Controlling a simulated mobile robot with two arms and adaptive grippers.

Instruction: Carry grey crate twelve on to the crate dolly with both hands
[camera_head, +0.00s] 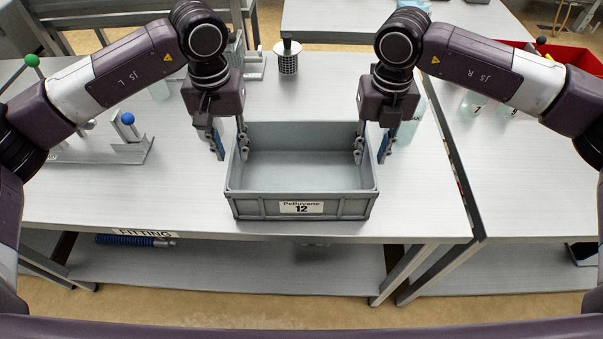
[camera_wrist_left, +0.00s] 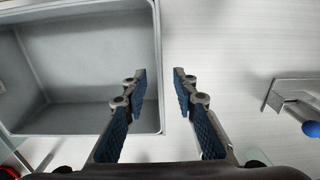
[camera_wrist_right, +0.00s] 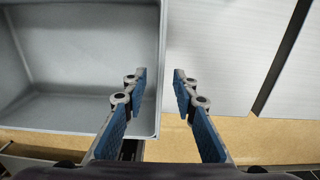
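The grey crate (camera_head: 301,208), labelled "Pelluvane 12", stands empty and upright on the light grey bench, near its front edge. My left gripper (camera_head: 230,150) is open at the crate's left wall, one finger inside and one outside; the left wrist view shows the crate wall (camera_wrist_left: 158,80) between the parted fingers. My right gripper (camera_head: 370,150) is likewise open at the right wall, with the crate wall (camera_wrist_right: 161,70) between its fingers in the right wrist view. I cannot tell whether any finger touches the wall. I see no crate dolly in these views.
A metal fixture with a blue knob (camera_head: 127,118) stands left of the crate. A perforated cup (camera_head: 287,57) stands behind it. A second bench (camera_head: 500,165) adjoins on the right, with a red bin (camera_head: 575,58) at its back. A blue hose (camera_head: 130,240) lies on the shelf below.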

